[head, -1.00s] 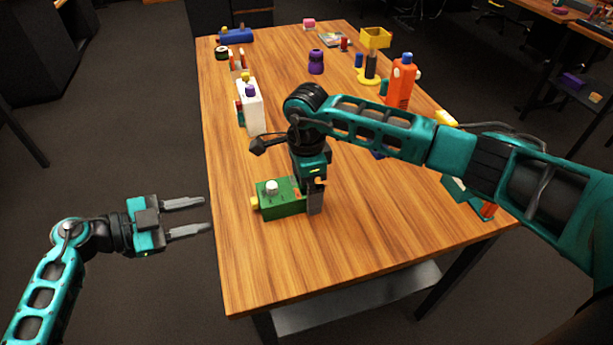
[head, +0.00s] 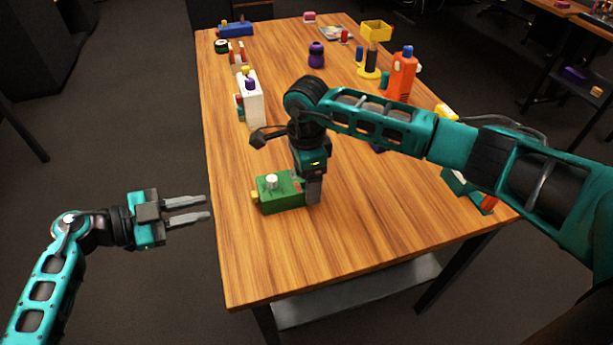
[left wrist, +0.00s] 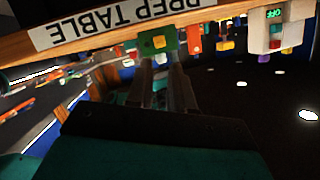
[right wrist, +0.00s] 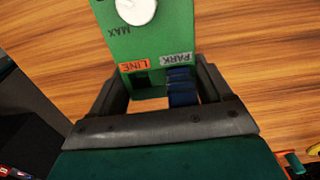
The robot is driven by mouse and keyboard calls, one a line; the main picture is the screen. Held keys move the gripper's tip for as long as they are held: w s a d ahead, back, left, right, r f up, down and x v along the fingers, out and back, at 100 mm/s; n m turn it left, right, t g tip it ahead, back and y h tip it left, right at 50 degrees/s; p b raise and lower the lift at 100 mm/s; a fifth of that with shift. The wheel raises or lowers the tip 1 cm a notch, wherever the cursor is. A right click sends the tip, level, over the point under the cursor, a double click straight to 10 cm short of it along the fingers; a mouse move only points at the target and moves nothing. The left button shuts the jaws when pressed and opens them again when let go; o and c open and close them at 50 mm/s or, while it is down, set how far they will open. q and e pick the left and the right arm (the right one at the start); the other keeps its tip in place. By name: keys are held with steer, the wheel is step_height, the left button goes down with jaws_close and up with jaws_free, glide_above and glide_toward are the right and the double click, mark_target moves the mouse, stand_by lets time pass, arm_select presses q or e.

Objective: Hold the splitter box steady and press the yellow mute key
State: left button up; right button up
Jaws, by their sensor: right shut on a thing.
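The green splitter box (head: 282,200) sits near the table's left edge with a white knob on top. My right gripper (head: 313,192) is shut on the box's right end. In the right wrist view the box (right wrist: 133,50) shows LINE and PARK labels and a blue part (right wrist: 182,88) between the fingers. My left gripper (head: 207,208) is empty left of the table, its fingers close together with a narrow gap, pointing toward the box, apart from it.
The wooden table (head: 290,265) is clear in front of the box. A PREP TABLE sign (left wrist: 130,22) is on the table edge.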

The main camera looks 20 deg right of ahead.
arm_select(q)
jaws_close()
stand_by(1.4)
